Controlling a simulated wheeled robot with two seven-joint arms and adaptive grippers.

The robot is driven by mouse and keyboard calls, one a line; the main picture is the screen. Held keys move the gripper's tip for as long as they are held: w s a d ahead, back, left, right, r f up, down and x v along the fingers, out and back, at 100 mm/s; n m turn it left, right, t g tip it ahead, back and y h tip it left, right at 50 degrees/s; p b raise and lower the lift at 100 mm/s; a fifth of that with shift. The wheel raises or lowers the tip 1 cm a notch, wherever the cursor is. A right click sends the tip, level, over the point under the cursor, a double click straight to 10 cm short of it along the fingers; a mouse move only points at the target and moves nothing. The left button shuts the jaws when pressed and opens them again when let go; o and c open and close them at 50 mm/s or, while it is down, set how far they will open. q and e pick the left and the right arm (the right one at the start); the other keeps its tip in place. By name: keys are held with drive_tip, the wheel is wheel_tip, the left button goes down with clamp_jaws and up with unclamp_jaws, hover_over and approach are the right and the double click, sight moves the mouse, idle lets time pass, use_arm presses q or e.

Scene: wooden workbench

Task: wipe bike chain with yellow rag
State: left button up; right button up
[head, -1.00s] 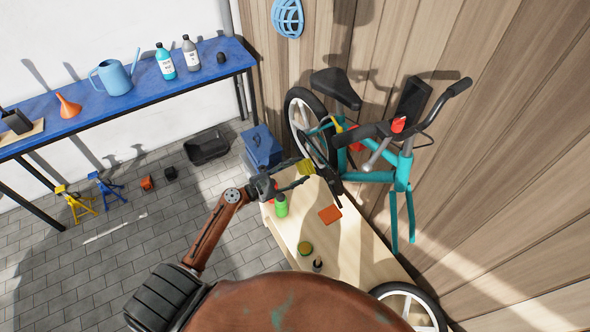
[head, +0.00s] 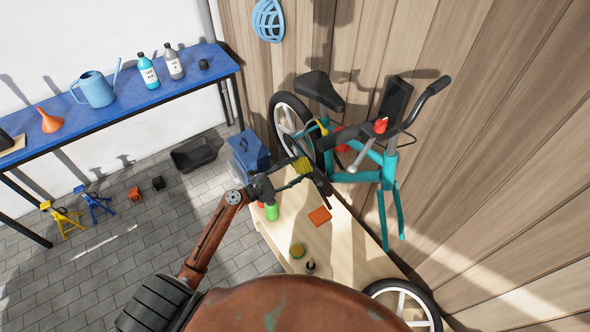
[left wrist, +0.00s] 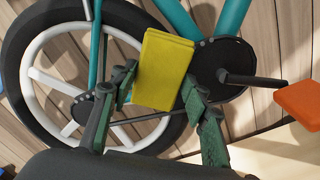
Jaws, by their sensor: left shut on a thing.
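My left gripper (head: 300,170) is shut on the folded yellow rag (head: 303,165). In the left wrist view, the rag (left wrist: 163,66) stands between the two fingertips (left wrist: 160,92). The teal bike (head: 366,176) leans by the wooden wall. Its chain (left wrist: 150,119) shows as a thin dark line from the rear hub toward the dark chainring (left wrist: 217,66). The rag is in front of the chain run, close to the chainring, and hides part of it. I cannot tell whether rag and chain touch. My right gripper is not in view.
A flat orange block (head: 319,215) is near the crank's end. The blue table (head: 130,112) with bottles and a watering can is at the left.

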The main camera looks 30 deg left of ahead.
sight(295, 164)
use_arm(q)
drive_tip(key=shift+x, duration=1.15)
drive_tip(key=shift+a, duration=0.1)
drive_tip(key=shift+w+a+f+b, duration=0.1)
drive_tip(key=shift+w+a+b, duration=0.35)
drive_tip(key=shift+a, duration=0.3)
drive_tip(key=shift+w+a+b, duration=0.3)
drive_tip(key=shift+a+b, duration=0.15)
drive_tip(key=shift+a, duration=0.25)
drive_tip(key=shift+w+a, duration=0.2)
drive_tip(key=shift+a, duration=0.05)
drive_tip(key=shift+w+d, duration=0.1)
drive_tip(key=shift+s+d+r+p, duration=0.25)
drive_tip(key=shift+s+d+p, duration=0.25)
drive_tip(key=shift+d+p, duration=0.3)
drive_tip(key=shift+s+d+p, duration=0.3)
drive_tip(key=shift+s+d, duration=0.05)
drive_tip(key=shift+d, duration=0.35)
drive_tip(key=shift+s+d, duration=0.15)
drive_tip(key=shift+d, duration=0.25)
